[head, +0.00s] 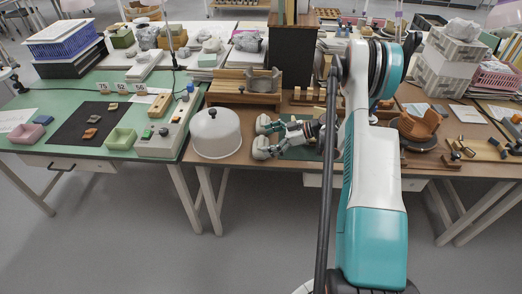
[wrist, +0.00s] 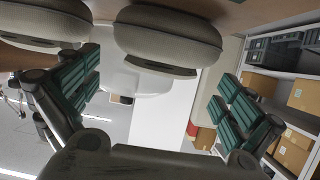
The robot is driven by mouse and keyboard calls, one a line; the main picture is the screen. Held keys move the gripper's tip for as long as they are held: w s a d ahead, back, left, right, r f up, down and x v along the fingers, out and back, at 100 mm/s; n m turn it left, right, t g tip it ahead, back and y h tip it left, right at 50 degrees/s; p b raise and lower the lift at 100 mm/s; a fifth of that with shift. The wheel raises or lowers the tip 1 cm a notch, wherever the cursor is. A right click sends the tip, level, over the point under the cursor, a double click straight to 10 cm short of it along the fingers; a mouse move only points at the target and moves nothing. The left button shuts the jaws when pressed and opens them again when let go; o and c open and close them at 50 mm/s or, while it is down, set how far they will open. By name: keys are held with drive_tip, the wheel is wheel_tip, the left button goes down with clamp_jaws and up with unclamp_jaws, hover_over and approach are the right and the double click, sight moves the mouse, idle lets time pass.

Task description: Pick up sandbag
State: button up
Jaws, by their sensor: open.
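Two plump grey-beige sandbags lie side by side on the brown table in the head view, a nearer one (head: 262,148) and a farther one (head: 263,124). My gripper (head: 277,137) is at their right side, low over the table and pointing left. In the wrist view, one sandbag (wrist: 168,38) fills the top middle, and the other (wrist: 45,22) is at the upper left, partly cut off. My gripper (wrist: 158,78) is open there, with its green-padded fingers wide apart and nothing held between them. Whether a finger touches a sandbag I cannot tell.
A white domed lid with a black knob (head: 216,133) stands just left of the sandbags. A wooden rack (head: 243,88) stands behind them. A green mat (head: 302,154) lies under my gripper. A brown curved stand (head: 418,128) is to the right.

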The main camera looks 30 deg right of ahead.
drive_tip(key=b+x, duration=0.2)
drive_tip(key=x, duration=0.4)
drive_tip(key=shift+w+a+f, duration=0.15)
drive_tip(key=shift+a, duration=0.1)
drive_tip(key=c, duration=1.4)
